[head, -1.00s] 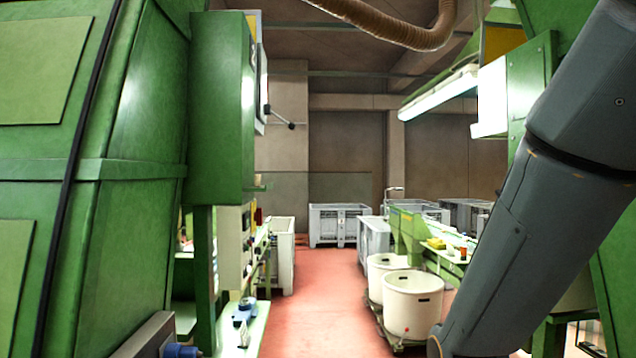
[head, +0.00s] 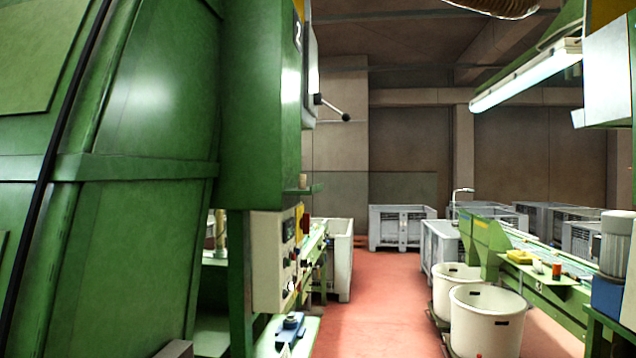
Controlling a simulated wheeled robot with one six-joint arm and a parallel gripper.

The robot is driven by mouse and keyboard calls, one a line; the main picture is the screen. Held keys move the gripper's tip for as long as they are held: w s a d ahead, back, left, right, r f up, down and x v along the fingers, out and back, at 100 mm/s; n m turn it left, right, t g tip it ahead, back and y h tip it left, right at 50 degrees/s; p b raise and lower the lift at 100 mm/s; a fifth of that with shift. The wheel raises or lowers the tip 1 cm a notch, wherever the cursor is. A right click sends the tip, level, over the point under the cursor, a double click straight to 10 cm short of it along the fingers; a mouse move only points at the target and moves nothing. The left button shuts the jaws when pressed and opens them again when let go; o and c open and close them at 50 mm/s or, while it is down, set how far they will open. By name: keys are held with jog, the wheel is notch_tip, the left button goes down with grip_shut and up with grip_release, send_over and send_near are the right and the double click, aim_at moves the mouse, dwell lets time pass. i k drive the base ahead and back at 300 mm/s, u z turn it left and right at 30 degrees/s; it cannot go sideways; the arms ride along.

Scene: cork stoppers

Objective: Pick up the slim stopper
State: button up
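I cannot make out a slim stopper for sure. A small tan piece (head: 302,181) stands on a narrow green ledge (head: 313,190) on the side of the green cabinet; it is cork-coloured but too small to tell what it is. An orange-red small object (head: 556,271) and a yellow one (head: 522,257) are on the green conveyor bench at right. My gripper is not in view.
A big green machine (head: 130,240) fills the left, with a control box (head: 268,262) beside it. White tubs (head: 488,315) stand at right. Grey crates (head: 402,228) stand at the back. The red floor aisle (head: 375,305) between is clear.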

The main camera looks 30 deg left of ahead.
aim_at(301, 177)
jog(key=i, duration=1.75)
jog(key=u, duration=0.95)
